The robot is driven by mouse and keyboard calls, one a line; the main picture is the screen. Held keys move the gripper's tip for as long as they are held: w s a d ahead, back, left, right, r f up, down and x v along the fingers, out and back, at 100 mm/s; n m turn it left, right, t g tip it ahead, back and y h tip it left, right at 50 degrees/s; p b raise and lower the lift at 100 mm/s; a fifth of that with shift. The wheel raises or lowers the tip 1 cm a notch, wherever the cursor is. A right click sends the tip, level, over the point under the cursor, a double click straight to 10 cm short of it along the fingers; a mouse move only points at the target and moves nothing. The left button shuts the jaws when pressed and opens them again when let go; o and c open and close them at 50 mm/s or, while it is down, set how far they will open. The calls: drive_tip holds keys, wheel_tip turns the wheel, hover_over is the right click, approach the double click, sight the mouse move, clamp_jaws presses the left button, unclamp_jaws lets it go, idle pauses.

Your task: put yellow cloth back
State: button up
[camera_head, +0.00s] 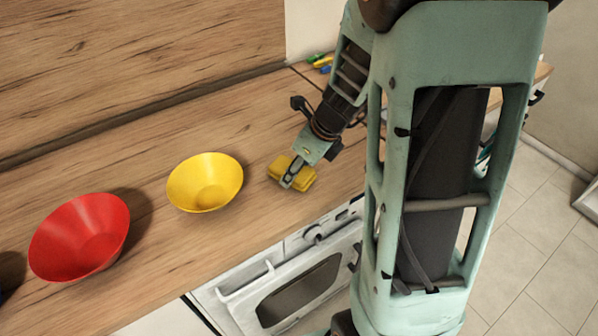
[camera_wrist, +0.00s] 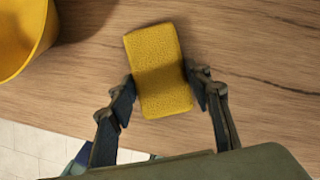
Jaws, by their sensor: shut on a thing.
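The yellow cloth (camera_head: 302,183) is a small block-like folded piece on the wooden counter, right of the yellow bowl. In the wrist view the cloth (camera_wrist: 157,62) lies between my two fingers, its far end reaching beyond them. My gripper (camera_head: 287,184) comes down on it from above and is shut on it; the fingers (camera_wrist: 161,90) press on its left and right sides. Whether the cloth touches the counter or is slightly raised, I cannot tell.
A yellow bowl (camera_head: 205,183) stands left of the cloth, and a red bowl (camera_head: 79,238) farther left. Small coloured items (camera_head: 321,62) lie at the back near the wall. A white oven (camera_head: 290,276) is below the counter's front edge. Bare counter (camera_head: 250,120) lies behind the cloth.

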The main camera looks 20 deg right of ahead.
drive_tip(key=shift+a, duration=0.1)
drive_tip(key=shift+f, duration=0.1)
drive_tip(key=o, duration=1)
drive_tip(key=shift+r, duration=0.5)
drive_tip(key=p+v, duration=0.3)
drive_tip(key=v, duration=0.8)
drive_tip(key=shift+s+r+p, duration=0.1)
drive_tip(key=shift+r+p, duration=0.1)
drive_tip(key=shift+p, duration=0.1)
